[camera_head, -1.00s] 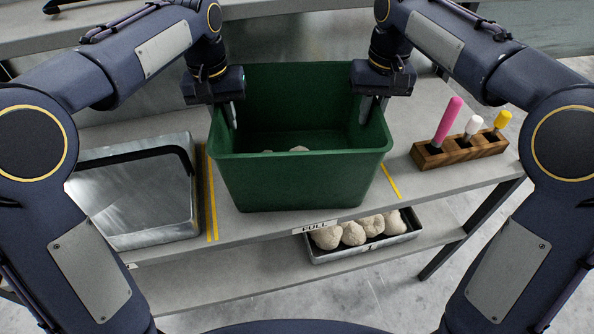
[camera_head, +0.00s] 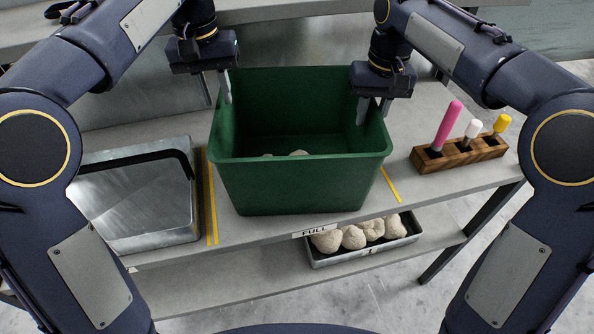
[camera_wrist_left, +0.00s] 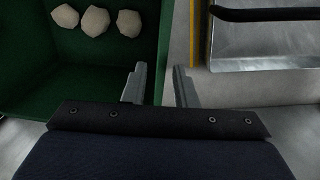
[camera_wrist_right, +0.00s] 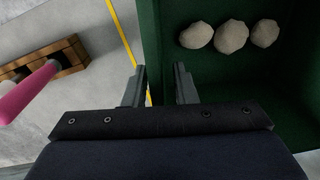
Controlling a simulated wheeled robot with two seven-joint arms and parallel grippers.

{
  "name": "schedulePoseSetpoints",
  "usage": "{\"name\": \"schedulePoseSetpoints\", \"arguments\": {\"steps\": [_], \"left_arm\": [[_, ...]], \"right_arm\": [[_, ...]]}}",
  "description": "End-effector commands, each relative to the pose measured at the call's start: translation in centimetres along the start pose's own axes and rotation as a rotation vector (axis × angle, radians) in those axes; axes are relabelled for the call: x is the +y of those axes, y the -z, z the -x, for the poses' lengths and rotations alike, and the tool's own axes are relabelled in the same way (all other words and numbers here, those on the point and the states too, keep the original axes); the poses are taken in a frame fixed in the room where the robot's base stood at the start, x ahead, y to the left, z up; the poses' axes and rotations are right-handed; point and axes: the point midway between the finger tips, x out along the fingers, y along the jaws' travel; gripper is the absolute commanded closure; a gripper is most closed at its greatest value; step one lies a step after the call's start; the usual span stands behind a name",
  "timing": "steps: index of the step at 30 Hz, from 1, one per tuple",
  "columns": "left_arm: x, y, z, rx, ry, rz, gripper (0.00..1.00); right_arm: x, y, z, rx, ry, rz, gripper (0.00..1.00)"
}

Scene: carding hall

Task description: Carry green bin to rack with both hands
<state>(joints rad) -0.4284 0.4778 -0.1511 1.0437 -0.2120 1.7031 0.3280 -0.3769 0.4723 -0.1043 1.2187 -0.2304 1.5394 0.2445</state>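The green bin (camera_head: 300,185) stands upright on the grey rack shelf (camera_head: 275,236), between yellow lines and behind a "FULL" label. Several pale lumps lie on its floor; some show in the left wrist view (camera_wrist_left: 94,21). My left gripper (camera_head: 215,90) is open at the bin's left wall, one finger over the inside and one outside, near the rim. My right gripper (camera_head: 374,108) is open around the right wall, one finger inside and one outside. The right wrist view shows a gap between its fingers (camera_wrist_right: 160,88).
A metal tray-like box (camera_head: 135,205) with a black handle sits left of the bin. A wooden block (camera_head: 460,155) holding pink, white and yellow sticks stands to the right. A tray (camera_head: 345,257) of pale lumps is on the lower shelf.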

Motion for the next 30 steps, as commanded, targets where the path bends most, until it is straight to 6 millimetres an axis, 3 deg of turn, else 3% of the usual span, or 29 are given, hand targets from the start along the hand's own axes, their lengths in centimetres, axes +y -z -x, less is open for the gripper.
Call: {"name": "schedulePoseSetpoints", "arguments": {"steps": [15, 21, 30], "left_arm": [[0.0, 0.0, 0.0, -0.001, 0.000, -0.001, 0.75], [0.0, 0.0, 0.0, -0.001, 0.000, -0.001, 0.75], [0.0, 0.0, 0.0, -0.001, 0.000, -0.001, 0.75]], "right_arm": [[-0.1, 0.1, 9.7, 0.003, 0.001, 0.000, 0.75], [0.0, 0.0, 11.3, 0.000, 0.000, 0.001, 0.75], [0.0, 0.0, 11.6, 0.000, 0.000, 0.001, 0.75]]}}
